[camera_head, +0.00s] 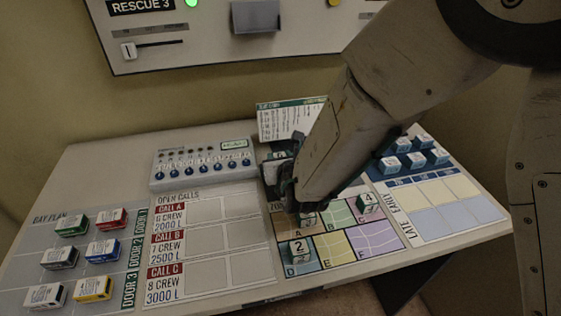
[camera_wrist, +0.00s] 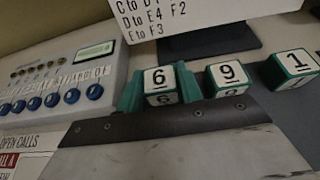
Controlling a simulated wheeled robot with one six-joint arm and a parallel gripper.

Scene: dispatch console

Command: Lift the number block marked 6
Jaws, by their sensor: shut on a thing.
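The number block marked 6 (camera_wrist: 160,79) shows in the wrist view, a small cube with white faces and an underlined black 6. My gripper (camera_wrist: 159,92) is shut on it, with green finger parts at its left and right sides. In the head view my gripper (camera_head: 283,182) is at the back left of the coloured zone map, and the arm and jaws hide the 6 block there. A block marked 9 (camera_wrist: 227,78) and a block marked 1 (camera_wrist: 293,67) stand to its right, apart from it. I cannot tell whether the 6 block is clear of the surface.
Blocks marked 2 (camera_head: 298,250) and 4 (camera_head: 369,201) sit on the zone map (camera_head: 376,238). A knob panel (camera_head: 203,165) stands left of my gripper. A printed card (camera_head: 287,120) stands behind. Several blue-sided blocks (camera_head: 389,164) stand at the right, coloured bay blocks (camera_head: 103,250) at the left.

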